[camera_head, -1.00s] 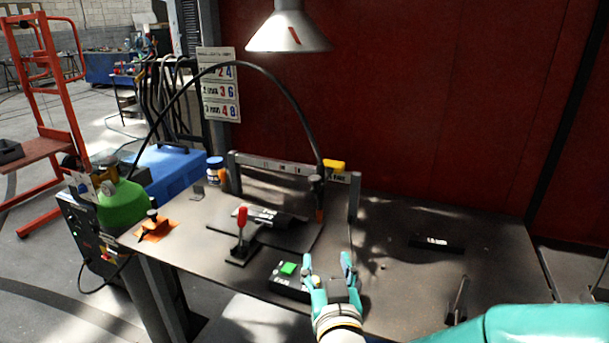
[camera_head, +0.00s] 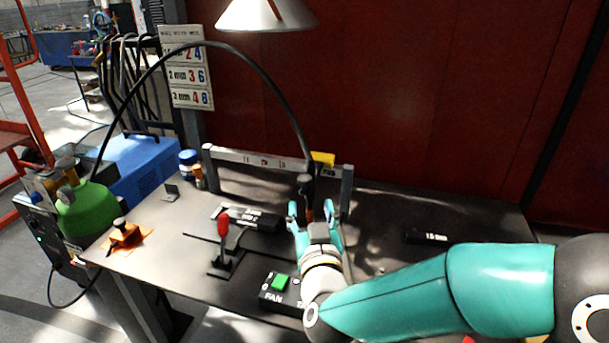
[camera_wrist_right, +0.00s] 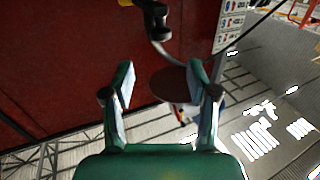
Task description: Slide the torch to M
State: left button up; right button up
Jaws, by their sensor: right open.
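The torch (camera_head: 306,188) is dark, with a black cable arching from it to the left. It stands near the right end of a pale marked rail (camera_head: 250,160) at the back of the bench. The rail's small marks are too blurred to read, so I cannot pick out M. My right gripper (camera_head: 314,212) is open, its teal fingers just in front of the torch's lower part. I cannot tell whether they touch it. My left gripper is out of view.
A red-handled clamp (camera_head: 223,235), a black box with a green button (camera_head: 279,284) and a black block (camera_head: 250,218) are on the bench. A yellow piece (camera_head: 322,159) is at the rail's right end. A lamp (camera_head: 266,14) hangs above. The bench's right side is mostly clear.

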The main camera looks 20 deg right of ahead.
aim_at(306, 182)
jog(key=p+x, duration=0.2)
jog(key=x, duration=0.9)
jog(key=shift+w+p, duration=0.35)
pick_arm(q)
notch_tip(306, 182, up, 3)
